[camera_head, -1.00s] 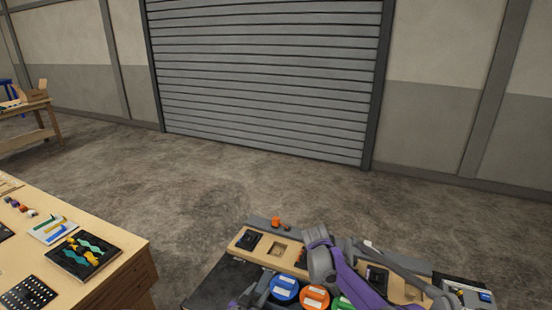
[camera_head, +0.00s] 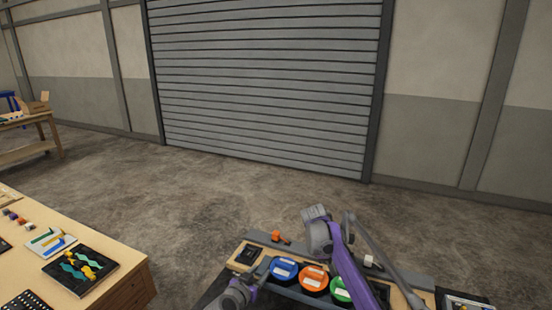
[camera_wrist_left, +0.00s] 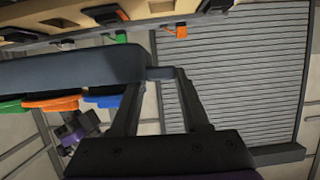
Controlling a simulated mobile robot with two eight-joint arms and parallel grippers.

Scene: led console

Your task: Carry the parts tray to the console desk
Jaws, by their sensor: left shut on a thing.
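The parts tray's dark grey rim (camera_wrist_left: 70,66) crosses the left wrist view. Blue (camera_head: 284,270), orange (camera_head: 314,278) and green (camera_head: 340,289) round parts sit in it in the head view. My left gripper (camera_wrist_left: 165,73) is shut on the tray's rim at one end. It also shows beside the blue part in the head view (camera_head: 260,272). The wooden console desk (camera_head: 262,242) lies just behind the tray; its grey back edge carries a small orange item (camera_head: 279,237). Whether the tray touches the desk is unclear. My right arm's purple link covers part of both; its fingertips are hidden.
A wooden workbench (camera_head: 120,262) stands at the left with a black tray of teal and yellow pieces (camera_head: 82,269). Another table (camera_head: 30,125) is far left. Open concrete floor (camera_head: 190,205) lies between the desk and the grey roller shutter (camera_head: 265,85).

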